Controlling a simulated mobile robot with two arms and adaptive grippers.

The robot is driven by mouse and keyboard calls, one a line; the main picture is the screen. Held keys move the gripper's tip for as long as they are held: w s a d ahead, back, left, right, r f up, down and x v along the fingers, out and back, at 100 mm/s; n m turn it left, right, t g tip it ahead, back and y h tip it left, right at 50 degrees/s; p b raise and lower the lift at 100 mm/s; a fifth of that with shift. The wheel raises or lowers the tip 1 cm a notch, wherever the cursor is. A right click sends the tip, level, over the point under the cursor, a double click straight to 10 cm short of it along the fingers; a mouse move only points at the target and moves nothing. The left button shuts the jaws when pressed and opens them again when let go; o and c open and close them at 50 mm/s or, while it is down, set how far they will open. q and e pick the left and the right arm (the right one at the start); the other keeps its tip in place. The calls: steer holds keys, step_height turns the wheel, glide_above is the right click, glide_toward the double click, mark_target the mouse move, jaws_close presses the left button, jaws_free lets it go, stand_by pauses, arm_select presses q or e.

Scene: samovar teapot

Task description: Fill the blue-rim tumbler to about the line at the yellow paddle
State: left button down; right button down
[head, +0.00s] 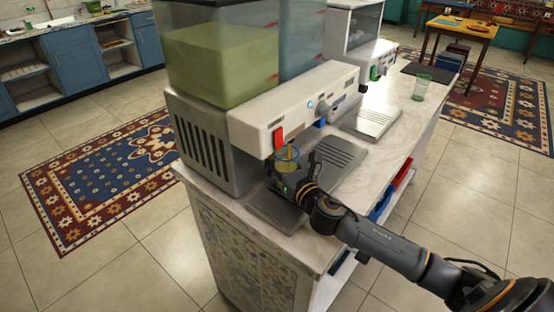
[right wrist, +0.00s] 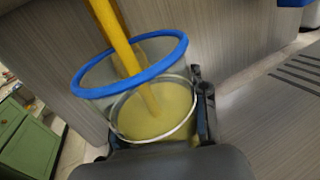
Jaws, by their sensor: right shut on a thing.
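The blue-rim tumbler (head: 287,162) is under the left spout of the near dispenser (head: 292,108), below a red paddle (head: 278,138). In the right wrist view the tumbler (right wrist: 131,68) shows its blue rim and appears tilted in the picture. A yellow stream (right wrist: 122,42) runs into it, and yellow liquid (right wrist: 152,118) stands inside. A pale ring circles the glass close to the liquid's surface; the exact gap is unclear. My right gripper (head: 288,184) is shut around the tumbler above the drip tray. I see no yellow paddle. My left gripper is out of view.
The left tank (head: 225,65) holds yellow-green liquid; a bluish tank (head: 298,40) stands beside it with a blue paddle (head: 320,122) below. A second dispenser with a green paddle (head: 376,72) stands farther back.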

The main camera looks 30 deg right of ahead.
mark_target(292, 167)
steer(key=shift+s+d, duration=0.3)
steer(key=shift+s, duration=0.45)
steer(key=shift+s+d, duration=0.35)
steer(key=shift+s, duration=0.45)
steer(key=shift+s+d, duration=0.3)
steer(key=shift+s, duration=0.45)
steer(key=shift+s+d+f, duration=0.1)
steer(key=shift+s+d, duration=0.1)
steer(key=shift+s, duration=0.2)
steer(key=s+d, duration=0.1)
steer(key=s, duration=0.1)
steer(key=s+d+b, duration=0.1)
steer(key=s, duration=0.2)
steer(key=s+d, duration=0.1)
steer(key=s, duration=0.1)
steer(key=shift+s+b, duration=0.25)
steer(key=shift+b, duration=0.05)
steer(key=shift+s+d, duration=0.25)
steer(key=shift+s, duration=0.25)
